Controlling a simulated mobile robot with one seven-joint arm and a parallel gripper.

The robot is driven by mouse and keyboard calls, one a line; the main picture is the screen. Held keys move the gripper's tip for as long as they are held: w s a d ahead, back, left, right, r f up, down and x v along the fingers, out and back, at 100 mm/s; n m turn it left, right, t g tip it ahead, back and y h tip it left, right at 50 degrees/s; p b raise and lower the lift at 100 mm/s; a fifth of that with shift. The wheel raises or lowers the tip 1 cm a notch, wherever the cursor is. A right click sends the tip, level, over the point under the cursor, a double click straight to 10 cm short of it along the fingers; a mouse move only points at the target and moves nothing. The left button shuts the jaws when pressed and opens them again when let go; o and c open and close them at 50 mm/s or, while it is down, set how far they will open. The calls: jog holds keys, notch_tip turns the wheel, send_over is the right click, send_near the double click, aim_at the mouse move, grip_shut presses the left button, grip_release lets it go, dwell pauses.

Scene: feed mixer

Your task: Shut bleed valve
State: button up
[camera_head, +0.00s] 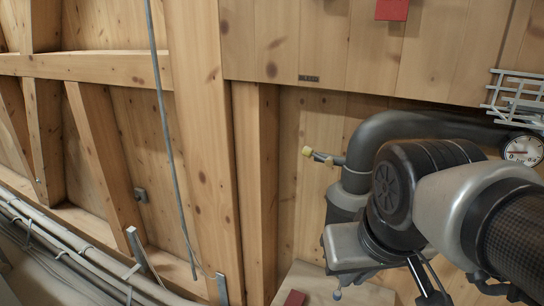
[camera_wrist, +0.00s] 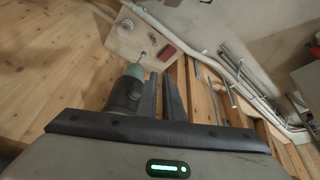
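The bleed valve (camera_head: 318,155) is a small metal fitting with a yellow tip. It sticks out to the left from the dark pipe (camera_head: 390,129) in the head view, below a small dark label plate (camera_head: 308,78). I cannot tell its setting. My arm covers part of the pipe at the right. In the wrist view my gripper (camera_wrist: 161,78) shows two dark fingers with a gap between them and nothing held. They are beside a grey-green cylindrical body (camera_wrist: 132,76). I cannot clearly make out the valve in the wrist view.
A round gauge (camera_head: 522,150) and a white wire rack (camera_head: 515,94) are at the right. A pale board (camera_head: 365,293) with a red block (camera_head: 293,299) lies below. Wooden posts and a hanging grey conduit (camera_head: 170,140) stand left of the valve.

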jog(key=shift+w+d+f+n+g+p, duration=0.2)
jog(key=shift+w+n+g+p, duration=0.15)
jog(key=shift+g, duration=0.25)
grip_shut()
jog(key=w+d+f+n+g+h+p, duration=0.2)
jog(key=w+n+g+h+p, duration=0.3)
jog(key=w+h, duration=0.85)
jog(key=w+a+n+t+h+p, duration=0.2)
jog(key=w+a+n+t, duration=0.3)
jog(key=a+t, duration=0.3)
jog(key=w+a+f+n+t+h+p, duration=0.1)
jog(key=w+a+n+t+h+p, duration=0.1)
jog(key=a+n+t, duration=0.4)
jog(key=w+a+t+p, duration=0.1)
jog(key=w+a+t, duration=0.1)
jog(key=a, duration=0.1)
jog(key=shift+w+a+f+h, duration=0.2)
jog(key=shift+w+f+h, duration=0.1)
jog(key=shift+w+h, duration=0.05)
send_near(317, 156)
jog(key=w+r, duration=0.1)
jog(key=w, duration=0.1)
jog(key=w+d+r, duration=0.1)
jog(key=w+r, duration=0.1)
jog(key=shift+w+d, duration=0.15)
jog(key=shift+d, duration=0.05)
